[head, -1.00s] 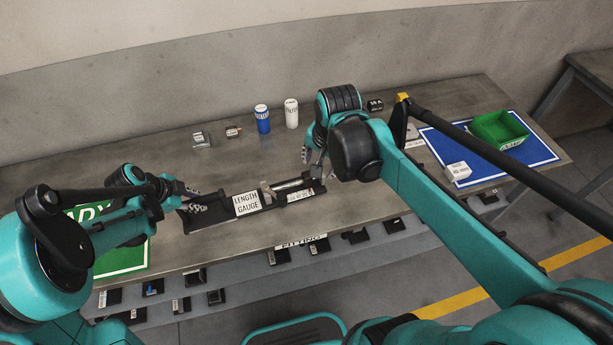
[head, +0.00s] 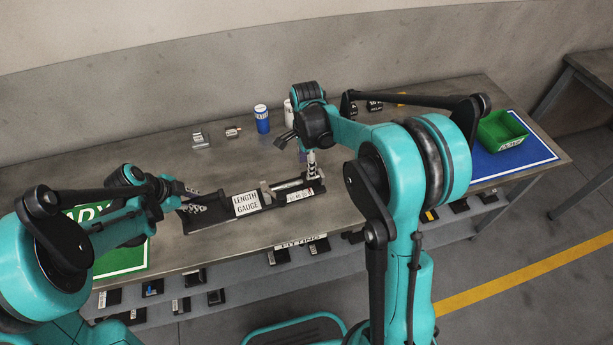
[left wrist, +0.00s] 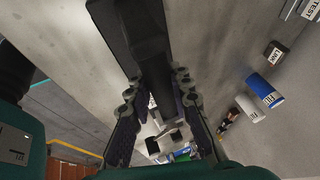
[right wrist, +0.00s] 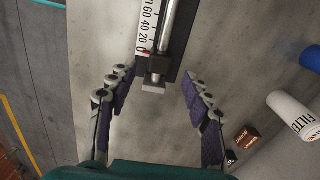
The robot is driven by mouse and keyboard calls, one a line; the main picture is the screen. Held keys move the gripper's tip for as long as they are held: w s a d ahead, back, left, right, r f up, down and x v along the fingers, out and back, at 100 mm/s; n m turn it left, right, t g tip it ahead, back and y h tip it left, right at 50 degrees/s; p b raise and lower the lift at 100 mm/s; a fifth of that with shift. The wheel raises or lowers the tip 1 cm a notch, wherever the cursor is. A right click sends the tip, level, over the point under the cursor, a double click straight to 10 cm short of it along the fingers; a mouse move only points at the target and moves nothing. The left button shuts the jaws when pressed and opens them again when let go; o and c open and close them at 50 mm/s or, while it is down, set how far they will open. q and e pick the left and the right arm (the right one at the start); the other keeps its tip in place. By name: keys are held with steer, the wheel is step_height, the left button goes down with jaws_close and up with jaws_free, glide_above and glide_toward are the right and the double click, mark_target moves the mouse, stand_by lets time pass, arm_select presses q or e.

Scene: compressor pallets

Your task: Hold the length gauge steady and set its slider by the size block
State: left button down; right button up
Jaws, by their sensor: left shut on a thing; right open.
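The length gauge (head: 246,204) is a long dark bar with a white name label, lying along the bench near its front edge. My left gripper (head: 190,205) is shut on its left end; the dark bar also passes between the fingers in the left wrist view (left wrist: 157,85). My right gripper (head: 311,168) is at the gauge's right end. In the right wrist view its fingers (right wrist: 155,92) are open and empty, with the gauge's scale end (right wrist: 150,45) just beyond them. A red mark (right wrist: 146,52) sits near the scale's zero. I cannot tell which piece is the size block.
A silver block (head: 200,139), a small dark block (head: 233,131) and a blue cylinder (head: 262,119) stand behind the gauge; a white cylinder (right wrist: 291,114) is partly hidden in the head view. A green bin (head: 502,131) sits on the blue mat (head: 545,153). A green mat (head: 122,261) lies left.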

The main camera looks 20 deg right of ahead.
step_height(320, 180, down, 7)
steer(key=shift+r, duration=0.2)
jaws_close()
